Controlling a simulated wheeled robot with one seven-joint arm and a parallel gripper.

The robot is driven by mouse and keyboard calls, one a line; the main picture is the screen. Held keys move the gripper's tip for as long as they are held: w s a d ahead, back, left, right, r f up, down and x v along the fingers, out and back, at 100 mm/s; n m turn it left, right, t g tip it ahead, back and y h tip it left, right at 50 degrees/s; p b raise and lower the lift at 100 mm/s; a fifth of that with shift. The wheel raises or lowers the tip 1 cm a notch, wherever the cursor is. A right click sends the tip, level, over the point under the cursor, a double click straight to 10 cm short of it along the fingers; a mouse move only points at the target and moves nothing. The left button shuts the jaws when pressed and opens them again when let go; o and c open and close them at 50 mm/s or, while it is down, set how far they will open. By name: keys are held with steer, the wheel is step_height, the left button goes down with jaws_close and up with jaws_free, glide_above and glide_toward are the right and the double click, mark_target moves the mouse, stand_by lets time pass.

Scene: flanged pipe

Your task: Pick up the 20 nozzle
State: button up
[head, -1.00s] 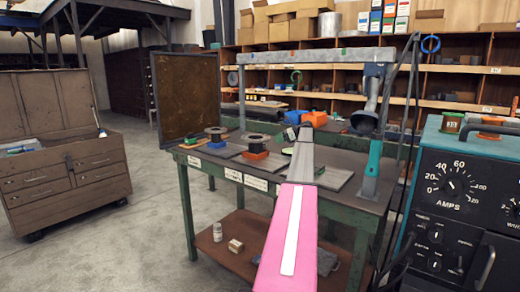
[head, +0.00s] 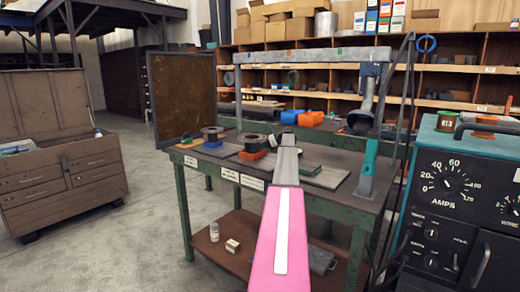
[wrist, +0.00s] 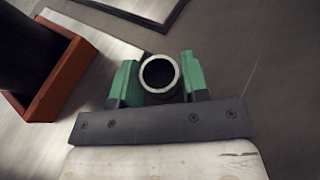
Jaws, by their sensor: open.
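A grey, round, open-topped tube, which looks like the 20 nozzle (wrist: 160,74), stands between the two green fingers of my gripper (wrist: 158,82) in the wrist view. The fingers are open, one on each side, and a narrow gap seems to show on the right. I cannot tell whether the left finger touches it. In the head view my gripper (head: 288,134) is low over the workbench, at the end of my pink and grey arm. The nozzle cannot be made out there, as the arm covers that spot.
A dark spool on an orange base (head: 250,153) is close left of my gripper; its orange base (wrist: 45,95) shows in the wrist view. Another spool (head: 212,137) stands farther left. Flat plates lie on the green workbench (head: 330,205).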

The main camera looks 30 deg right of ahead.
steer(key=c, duration=0.6)
steer(key=shift+r, duration=0.15)
